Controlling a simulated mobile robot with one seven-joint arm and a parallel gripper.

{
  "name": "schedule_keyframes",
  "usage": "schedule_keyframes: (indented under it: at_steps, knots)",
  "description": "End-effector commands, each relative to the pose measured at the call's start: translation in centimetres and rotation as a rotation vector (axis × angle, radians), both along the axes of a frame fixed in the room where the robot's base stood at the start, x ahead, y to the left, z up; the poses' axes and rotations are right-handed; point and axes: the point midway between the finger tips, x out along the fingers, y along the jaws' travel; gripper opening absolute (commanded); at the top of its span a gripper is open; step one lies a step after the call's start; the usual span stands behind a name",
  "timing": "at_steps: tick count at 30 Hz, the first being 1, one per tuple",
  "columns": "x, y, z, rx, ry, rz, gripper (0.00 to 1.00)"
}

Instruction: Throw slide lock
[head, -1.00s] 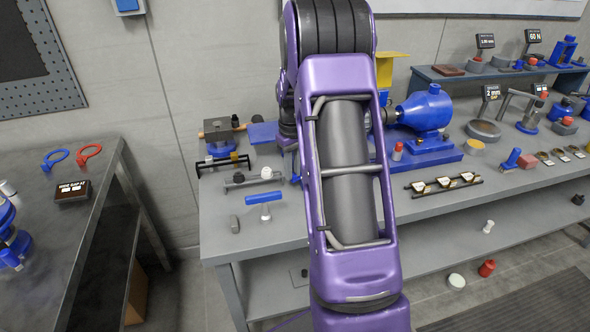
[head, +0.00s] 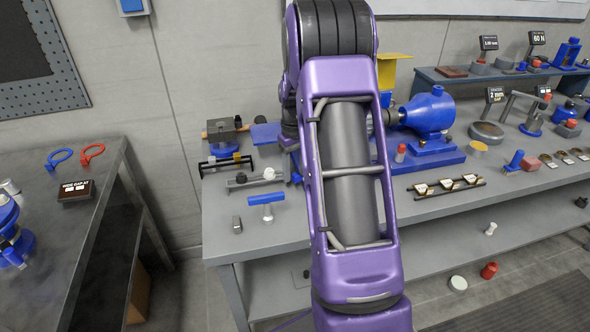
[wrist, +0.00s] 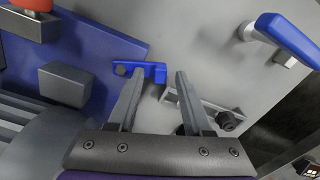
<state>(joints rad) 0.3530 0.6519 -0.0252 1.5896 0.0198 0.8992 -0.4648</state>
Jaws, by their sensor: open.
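In the wrist view my gripper (wrist: 160,72) is open, with its two grey fingers apart. A small blue piece with a dark round end (wrist: 140,72) lies at the left fingertip and reaches into the gap; I cannot tell whether they touch. A grey bar with a dark knob (wrist: 228,120) lies just right of the right finger and partly behind it. It may be the slide lock, but I cannot tell for sure. In the head view my purple arm hides my gripper. Two low rails with knobs, a black one (head: 225,163) and a grey one (head: 250,180), stand on the bench left of the arm.
A blue T-handle (head: 266,199) stands near the bench's front edge; a blue lever (wrist: 288,38) shows upper right in the wrist view. A grey block (wrist: 64,84) on a blue plate is left of my gripper. A blue machine (head: 425,115) stands right of my arm.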

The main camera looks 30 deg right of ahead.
Motion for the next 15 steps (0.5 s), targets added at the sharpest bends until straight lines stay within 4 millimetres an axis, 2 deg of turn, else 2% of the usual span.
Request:
schedule_keyframes:
  at_steps: [5,8,11,15]
  knots:
    - [0.0,0.0,0.3,0.0,0.0,0.001,0.5]
    - [0.0,0.0,1.3,-0.001,-0.002,0.001,0.5]
    - [0.1,0.0,3.1,-0.002,-0.003,0.001,0.5]
    - [0.1,0.0,6.6,-0.002,-0.005,0.001,0.5]
